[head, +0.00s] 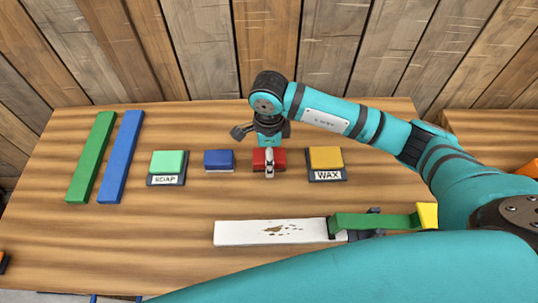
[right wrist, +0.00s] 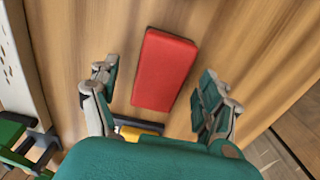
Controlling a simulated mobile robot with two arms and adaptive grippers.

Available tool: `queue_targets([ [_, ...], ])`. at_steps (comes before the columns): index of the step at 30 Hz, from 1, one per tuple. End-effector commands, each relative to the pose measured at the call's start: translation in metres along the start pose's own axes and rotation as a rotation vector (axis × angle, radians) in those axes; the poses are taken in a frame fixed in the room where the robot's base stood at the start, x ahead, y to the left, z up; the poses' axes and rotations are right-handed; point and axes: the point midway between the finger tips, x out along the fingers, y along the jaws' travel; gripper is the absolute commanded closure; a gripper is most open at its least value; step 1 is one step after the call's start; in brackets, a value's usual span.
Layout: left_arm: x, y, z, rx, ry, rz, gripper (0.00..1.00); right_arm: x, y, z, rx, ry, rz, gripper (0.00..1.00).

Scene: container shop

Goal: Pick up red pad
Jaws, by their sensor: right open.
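The red pad (head: 259,161) lies on the wooden table between a blue pad and the yellow WAX pad, partly covered by my right gripper in the head view. My right gripper (head: 268,148) points down over it. In the right wrist view the red pad (right wrist: 165,68) shows as a rounded red block between the two fingers of the open right gripper (right wrist: 159,78), with a gap on each side. Neither finger appears to press on it. My left gripper is in neither view.
The blue pad (head: 219,160) sits close left, with the green SOAP pad (head: 168,163) beyond. The yellow pad (head: 326,158) stands close right on its WAX base. A stained white board (head: 235,234) and a green bar (head: 372,222) lie nearer. Long green (head: 92,156) and blue (head: 121,156) bars lie far left.

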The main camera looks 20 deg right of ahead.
Motion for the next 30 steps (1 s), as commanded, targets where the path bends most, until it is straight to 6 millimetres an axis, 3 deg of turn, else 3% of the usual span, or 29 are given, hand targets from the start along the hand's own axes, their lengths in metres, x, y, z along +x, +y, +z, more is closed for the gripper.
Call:
queue_targets([
  [4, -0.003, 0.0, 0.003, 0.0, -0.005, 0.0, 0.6, 0.013, 0.0, 0.0, 0.001, 0.0, 0.0, 0.2],
  [11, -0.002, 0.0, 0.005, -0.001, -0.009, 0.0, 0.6, 0.016, 0.0, 0.0, 0.0, 0.0, -0.001, 0.2],
  [26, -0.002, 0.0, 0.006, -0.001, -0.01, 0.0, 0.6, 0.015, 0.0, 0.0, 0.0, 0.0, -0.001, 0.84],
  [30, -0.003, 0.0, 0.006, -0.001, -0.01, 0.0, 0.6, 0.015, -0.001, 0.0, 0.0, -0.001, -0.002, 0.84],
])
